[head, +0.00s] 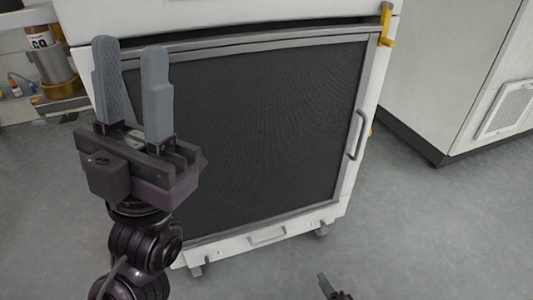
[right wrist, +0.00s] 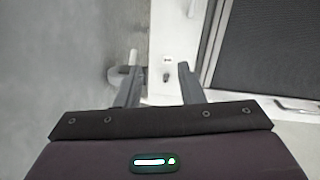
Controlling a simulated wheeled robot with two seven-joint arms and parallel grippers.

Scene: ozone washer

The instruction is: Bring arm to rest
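The washer (head: 349,190) is a white cabinet on small wheels with a large dark mesh panel (head: 255,120) in a grey frame. My left gripper (head: 130,47) is raised in front of the panel's upper left, fingers pointing up, apart and empty. My right gripper (right wrist: 158,68) shows in the right wrist view with its two fingers apart and nothing between them. In that view it is in front of a white part of the cabinet, with the dark mesh to its right. Only a small tip of the right gripper shows at the bottom edge of the head view.
A grey handle (head: 356,135) is on the panel frame's right side. A yellow latch (head: 387,27) sits at the top right corner. A second white cabinet (head: 445,75) stands to the right. A shelf with a metal pot (head: 54,66) is at the upper left. Grey floor (head: 440,230) is clear at the right.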

